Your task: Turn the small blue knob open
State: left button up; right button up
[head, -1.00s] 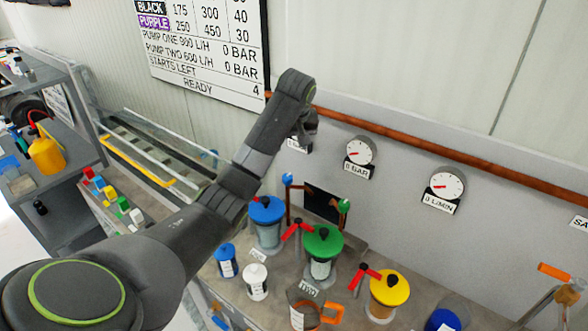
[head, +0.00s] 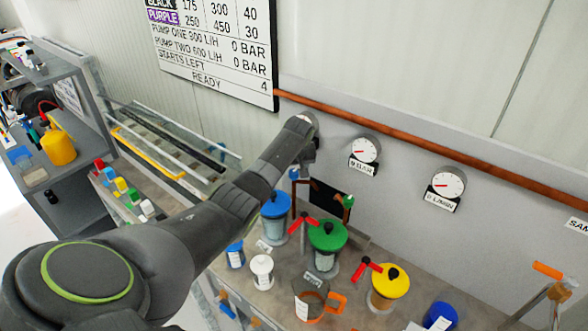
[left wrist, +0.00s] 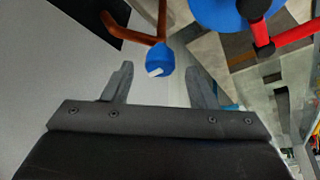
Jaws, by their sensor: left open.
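The small blue knob (head: 294,174) sits on the end of a copper pipe beside a dark panel opening in the wall. In the left wrist view the knob (left wrist: 160,60) has a white mark and lies between and slightly beyond the fingertips. My left gripper (left wrist: 156,70) is open, with a finger on each side of the knob's line and no visible contact. In the head view my left wrist is just above the knob, and its fingers are mostly hidden. My right gripper is not in view.
A small green knob (head: 348,201) is on the pipe to the right. Below stand blue-lidded (head: 275,205), green-lidded (head: 327,236) and yellow-lidded (head: 390,281) vessels with red handles close by. Two gauges (head: 365,150) are on the wall, under a copper pipe.

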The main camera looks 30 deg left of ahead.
pick_arm(q)
jog(key=shift+w+a+f, duration=0.15)
jog(key=shift+w+f, duration=0.05)
jog(key=shift+f, duration=0.5)
jog(key=c, duration=1)
